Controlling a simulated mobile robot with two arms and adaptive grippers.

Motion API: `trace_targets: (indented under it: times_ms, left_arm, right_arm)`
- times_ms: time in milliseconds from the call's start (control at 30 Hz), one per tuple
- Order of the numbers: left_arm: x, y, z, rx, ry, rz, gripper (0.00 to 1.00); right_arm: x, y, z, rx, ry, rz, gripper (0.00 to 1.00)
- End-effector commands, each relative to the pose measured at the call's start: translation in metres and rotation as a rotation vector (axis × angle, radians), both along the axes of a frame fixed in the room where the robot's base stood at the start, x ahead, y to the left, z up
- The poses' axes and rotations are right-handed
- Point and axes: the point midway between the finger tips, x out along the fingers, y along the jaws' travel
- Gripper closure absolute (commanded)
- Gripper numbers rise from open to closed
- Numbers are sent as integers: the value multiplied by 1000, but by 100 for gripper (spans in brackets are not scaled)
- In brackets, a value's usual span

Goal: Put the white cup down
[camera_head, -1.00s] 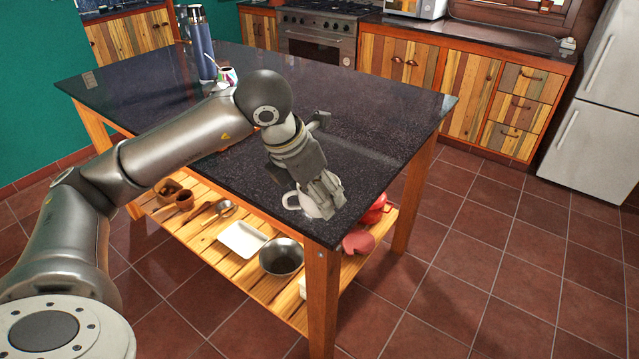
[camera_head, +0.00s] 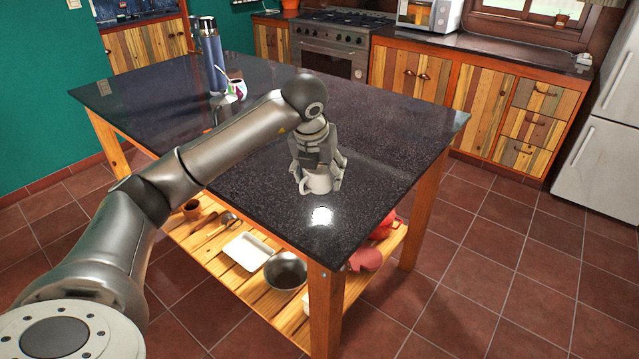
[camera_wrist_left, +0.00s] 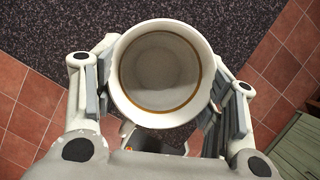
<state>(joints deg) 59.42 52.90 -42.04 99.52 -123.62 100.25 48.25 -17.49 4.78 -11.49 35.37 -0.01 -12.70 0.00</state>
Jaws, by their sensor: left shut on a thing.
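The white cup (camera_head: 318,184) is between the fingers of my left gripper (camera_head: 319,178), near the front corner of the dark stone table top (camera_head: 345,150). The cup looks upright, with its handle to the left in the head view. I cannot tell whether its base touches the top. In the left wrist view I look into the empty cup (camera_wrist_left: 158,70), which has a thin brown ring inside its rim. The left gripper (camera_wrist_left: 160,100) is shut on the cup, a finger on each side. My right gripper is not in view.
A slatted shelf below holds a metal bowl (camera_head: 285,270), a white tray (camera_head: 248,251) and red pots. The table's middle and right are clear.

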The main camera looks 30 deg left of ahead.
Motion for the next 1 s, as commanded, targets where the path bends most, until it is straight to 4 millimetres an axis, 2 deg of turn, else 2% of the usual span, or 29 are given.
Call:
trace_targets:
  times_ms: [133,400,600,967,1000]
  left_arm:
    - [14,10,-20,0,1,1,63]
    - [28,19,-41,-1,2,1,63]
    - [26,18,-66,0,0,-1,63]
    - [27,18,-72,0,-2,0,63]
    - [27,18,-71,0,-2,-1,32]
  right_arm:
    - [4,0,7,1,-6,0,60]
    - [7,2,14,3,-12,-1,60]
    - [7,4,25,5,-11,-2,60]
    - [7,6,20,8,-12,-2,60]
    - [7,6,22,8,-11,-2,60]
